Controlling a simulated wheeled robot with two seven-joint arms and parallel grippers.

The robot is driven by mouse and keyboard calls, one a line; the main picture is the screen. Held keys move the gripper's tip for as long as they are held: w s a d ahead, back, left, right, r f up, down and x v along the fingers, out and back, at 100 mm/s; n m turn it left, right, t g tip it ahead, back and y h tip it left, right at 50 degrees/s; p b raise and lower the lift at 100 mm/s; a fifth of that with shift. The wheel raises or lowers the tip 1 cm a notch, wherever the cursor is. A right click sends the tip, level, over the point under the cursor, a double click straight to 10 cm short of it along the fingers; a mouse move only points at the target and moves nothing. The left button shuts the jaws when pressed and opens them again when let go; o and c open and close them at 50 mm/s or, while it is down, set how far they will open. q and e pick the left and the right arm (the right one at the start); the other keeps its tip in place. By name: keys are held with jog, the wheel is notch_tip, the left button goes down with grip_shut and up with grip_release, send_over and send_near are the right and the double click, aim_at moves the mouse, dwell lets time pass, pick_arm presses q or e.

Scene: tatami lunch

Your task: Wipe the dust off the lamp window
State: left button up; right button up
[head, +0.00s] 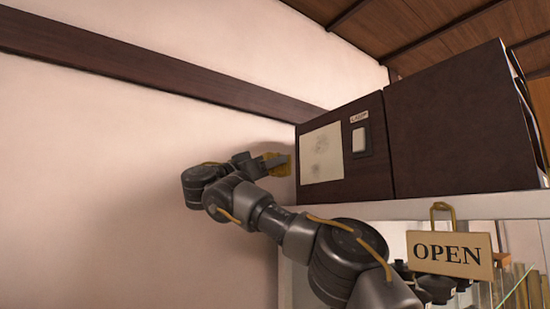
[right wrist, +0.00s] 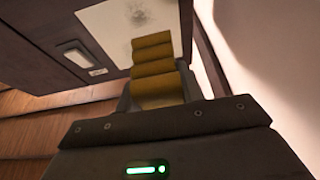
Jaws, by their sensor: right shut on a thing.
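The lamp window (head: 321,153) is a pale panel on the front of a dark brown box, with grey dust smudges on its face. It also shows at the top of the right wrist view (right wrist: 120,22), with a dark smudge near its middle. My right gripper (head: 268,165) is shut on a folded yellow cloth (right wrist: 154,68). The cloth also shows in the head view (head: 277,161), just left of the window. In the wrist view the cloth overlaps the window's edge; I cannot tell whether it touches. My left gripper is not in view.
A white switch (head: 359,140) with a small label sits right of the window on the dark box (head: 375,172). The box stands on a pale ledge (head: 455,206). Below hangs an OPEN sign (head: 450,254), near dark cups and glass.

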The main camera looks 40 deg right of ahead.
aim_at(288, 165)
jog(key=shift+d+p, duration=0.35)
jog(key=shift+d, duration=0.75)
jog(key=shift+d+p, duration=0.7)
jog(key=shift+d, duration=1.5)
jog(key=shift+d+f, duration=0.1)
jog(key=shift+d, duration=0.9)
